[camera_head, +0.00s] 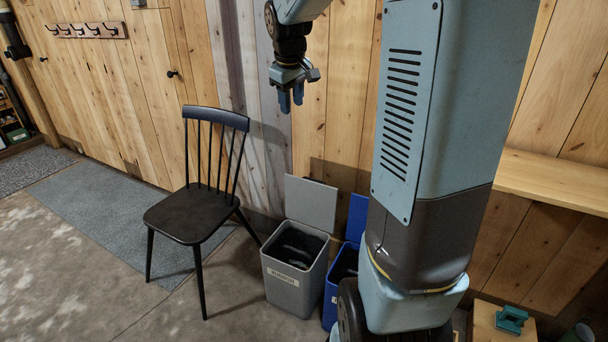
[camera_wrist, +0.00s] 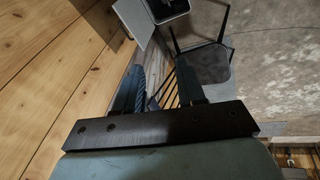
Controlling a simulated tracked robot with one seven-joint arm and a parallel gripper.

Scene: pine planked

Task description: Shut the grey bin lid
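The grey bin (camera_head: 293,280) stands on the floor by the plank wall, with a label on its front and something dark inside. Its grey lid (camera_head: 311,203) is open and stands upright at the back of the bin. In the wrist view the bin (camera_wrist: 184,14) is at the top edge, partly cut off, with the lid (camera_wrist: 136,20) to its left. My gripper (camera_head: 291,101) hangs fingers down, well above the bin and lid and touching neither. In the wrist view its two fingers (camera_wrist: 160,88) are apart with nothing between them.
A black chair (camera_head: 192,219) stands left of the bin, close to it. A blue bin (camera_head: 332,295), its blue lid (camera_head: 357,217) raised, stands right of the grey one, partly hidden by my body. A wooden shelf (camera_head: 555,182) is at the right. The floor before the grey bin is clear.

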